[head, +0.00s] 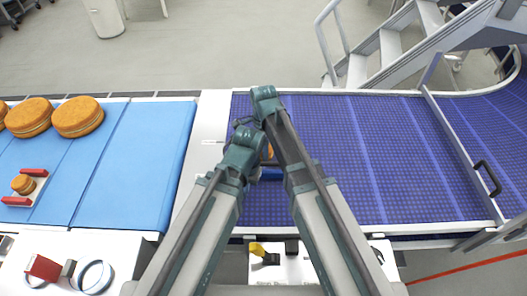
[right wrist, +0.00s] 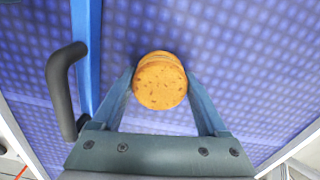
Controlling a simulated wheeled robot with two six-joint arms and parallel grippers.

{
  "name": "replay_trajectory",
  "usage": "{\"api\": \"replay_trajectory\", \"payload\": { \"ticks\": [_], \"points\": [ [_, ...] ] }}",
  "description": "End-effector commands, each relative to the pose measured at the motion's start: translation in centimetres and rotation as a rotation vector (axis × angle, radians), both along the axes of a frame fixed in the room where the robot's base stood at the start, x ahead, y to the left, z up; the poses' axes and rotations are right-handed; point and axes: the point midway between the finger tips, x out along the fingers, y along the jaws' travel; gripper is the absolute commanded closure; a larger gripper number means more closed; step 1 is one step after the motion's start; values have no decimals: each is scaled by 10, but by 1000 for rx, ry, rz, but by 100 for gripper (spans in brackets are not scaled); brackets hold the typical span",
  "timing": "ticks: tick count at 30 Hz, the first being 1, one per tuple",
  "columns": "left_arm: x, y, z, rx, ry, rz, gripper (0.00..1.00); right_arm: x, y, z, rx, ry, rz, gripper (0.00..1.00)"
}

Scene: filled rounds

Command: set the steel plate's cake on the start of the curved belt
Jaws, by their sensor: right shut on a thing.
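A round golden-brown cake (right wrist: 160,80) sits between the fingers of my right gripper (right wrist: 160,88), which is shut on it. In the right wrist view the purple curved belt (right wrist: 245,75) lies under the cake; I cannot tell whether they touch. In the head view a sliver of the cake (head: 269,152) shows between my arms, over the near left part of the belt (head: 370,150). My left arm (head: 215,205) reaches in beside it, its fingers too hidden to judge. A plate with red grips (head: 37,186) at the left bears a small cake (head: 23,184).
Several larger cakes (head: 78,117) lie on the blue surface (head: 150,150) at the left. A black handle (right wrist: 65,90) and a blue rail (right wrist: 86,50) stand close left of the held cake. A rail with another handle (head: 487,177) crosses the belt at the right.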

Motion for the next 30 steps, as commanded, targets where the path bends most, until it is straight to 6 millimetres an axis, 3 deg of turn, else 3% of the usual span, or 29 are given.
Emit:
{"api": "replay_trajectory", "payload": {
  "ticks": [7,8,12,23,30],
  "points": [
    [0,0,-3,0,0,0,100,0,0,-3,0,0,0,48],
    [0,0,-3,0,0,0,100,0,0,-3,0,0,0,22],
    [0,0,-2,0,0,0,100,0,0,-2,0,0,0,0],
    [0,0,2,0,0,0,100,0,0,2,0,0,0,0],
    [0,0,21,0,0,0,100,0,0,21,0,0,0,0]
  ]
}}
